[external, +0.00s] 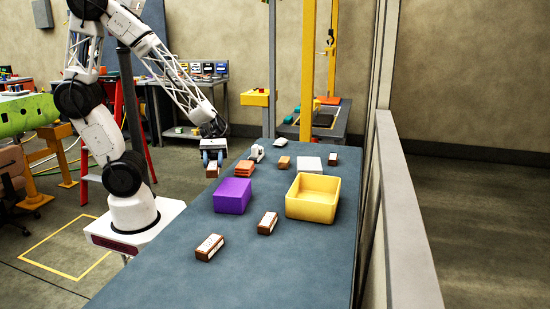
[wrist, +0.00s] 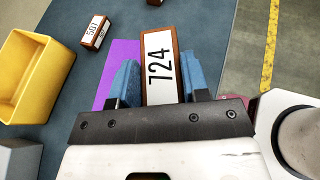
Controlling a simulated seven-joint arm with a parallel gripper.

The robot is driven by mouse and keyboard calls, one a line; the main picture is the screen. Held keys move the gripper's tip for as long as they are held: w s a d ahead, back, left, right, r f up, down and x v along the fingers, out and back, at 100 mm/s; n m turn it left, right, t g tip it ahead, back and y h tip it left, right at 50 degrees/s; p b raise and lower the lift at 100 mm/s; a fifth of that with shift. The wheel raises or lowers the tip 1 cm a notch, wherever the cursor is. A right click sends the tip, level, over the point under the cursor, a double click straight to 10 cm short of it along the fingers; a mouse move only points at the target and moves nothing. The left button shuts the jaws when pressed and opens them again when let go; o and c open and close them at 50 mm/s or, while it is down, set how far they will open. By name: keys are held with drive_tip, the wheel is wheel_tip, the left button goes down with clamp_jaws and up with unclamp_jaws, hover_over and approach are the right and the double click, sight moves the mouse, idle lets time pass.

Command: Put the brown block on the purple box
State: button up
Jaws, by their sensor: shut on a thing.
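My gripper (external: 212,156) is shut on a brown block (external: 212,172) with a white label. In the wrist view the label on this block (wrist: 160,62) reads 724, and the block sits between the blue fingers of my gripper (wrist: 160,85). In the external view the held block is near the table's left edge, behind the purple box. The purple box (external: 232,197) stands on the table. In the wrist view the purple box (wrist: 121,58) is partly hidden by the held block and my left finger. Two more brown blocks (external: 268,223) (external: 210,247) with white labels lie on the table in front of it.
A yellow bin (external: 313,197) stands right of the purple box. Orange pieces (external: 245,169), a white box (external: 309,163) and smaller items lie further back on the blue-grey table (external: 290,270). A rail (external: 405,220) runs along the table's right side. The front of the table is clear.

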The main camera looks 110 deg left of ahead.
hover_over(233, 184)
drive_tip(key=shift+d+f, duration=0.1)
drive_tip(key=shift+f, duration=0.25)
drive_tip(key=shift+f, duration=1.75)
drive_tip(key=shift+f, duration=0.2)
drive_tip(key=o, duration=1)
drive_tip(key=shift+r, duration=0.25)
drive_tip(key=shift+v, duration=5.95)
